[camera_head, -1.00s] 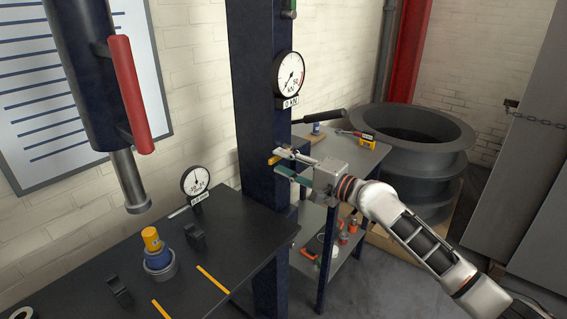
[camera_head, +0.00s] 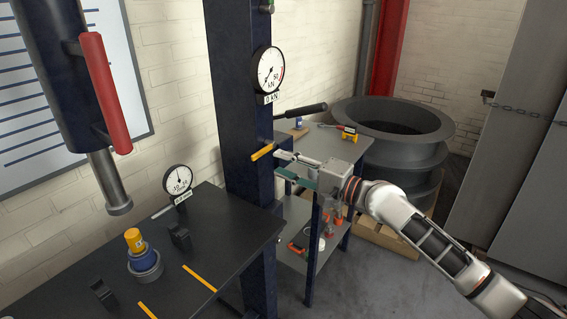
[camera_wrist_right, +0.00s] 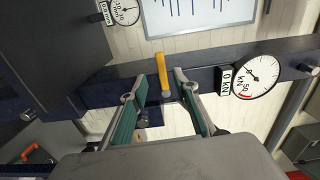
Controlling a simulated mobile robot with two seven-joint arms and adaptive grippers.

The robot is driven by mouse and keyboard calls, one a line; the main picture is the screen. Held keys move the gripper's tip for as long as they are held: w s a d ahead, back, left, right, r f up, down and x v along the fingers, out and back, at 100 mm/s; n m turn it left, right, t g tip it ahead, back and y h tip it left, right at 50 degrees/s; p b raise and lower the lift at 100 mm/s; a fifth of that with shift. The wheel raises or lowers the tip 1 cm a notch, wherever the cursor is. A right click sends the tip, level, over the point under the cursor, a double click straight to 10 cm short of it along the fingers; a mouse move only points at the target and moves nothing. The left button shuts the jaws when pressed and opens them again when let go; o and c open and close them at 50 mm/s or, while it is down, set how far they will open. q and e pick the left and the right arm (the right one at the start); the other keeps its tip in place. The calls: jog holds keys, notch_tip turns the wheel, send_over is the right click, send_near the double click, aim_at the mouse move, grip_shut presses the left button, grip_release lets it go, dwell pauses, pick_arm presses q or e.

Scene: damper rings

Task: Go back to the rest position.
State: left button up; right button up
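My right gripper (camera_head: 285,165) is in the middle of the head view, by the dark blue press column (camera_head: 232,120). In the right wrist view (camera_wrist_right: 172,95) its two fingers with green pads stand apart with nothing between them. A yellow-ended lever (camera_head: 262,152) on the column lies just beyond the fingertips; it also shows in the right wrist view (camera_wrist_right: 163,72). I cannot tell from the head view how wide the gap to it is. My left gripper is not in view.
The dark press table (camera_head: 215,240) bears a blue ring part with a yellow top (camera_head: 144,258) and a small dial gauge (camera_head: 178,180). A grey side shelf (camera_head: 335,150) stands behind my right arm. Large grey rings (camera_head: 395,120) are stacked at the back.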

jog(key=s+d+f+n+h, duration=0.2)
jog(key=s+f, duration=0.2)
jog(key=f, duration=0.4)
jog(key=s+d+f+n+t+h, duration=0.1)
jog(key=s+f, duration=0.4)
jog(key=f, duration=0.4)
jog(key=s+d+f+n+h, duration=0.2)
jog(key=s+f, duration=0.2)
jog(key=f, duration=0.4)
jog(key=s+d+f+n+h, duration=0.2)
jog(key=s+d+f, duration=0.2)
jog(key=s, duration=0.3)
jog(key=s+d+f+n+g+h, duration=0.1)
jog(key=s+d+f+n+h, duration=0.1)
jog(key=s+d+f, duration=0.2)
jog(key=s+d+f+n+g+h, duration=0.1)
jog(key=s+d+f+n+h, duration=0.1)
jog(key=s+f, duration=0.7)
jog(key=shift+s+d+h, duration=0.5)
jog(key=shift+s+d, duration=0.75)
jog(key=shift+f, duration=0.1)
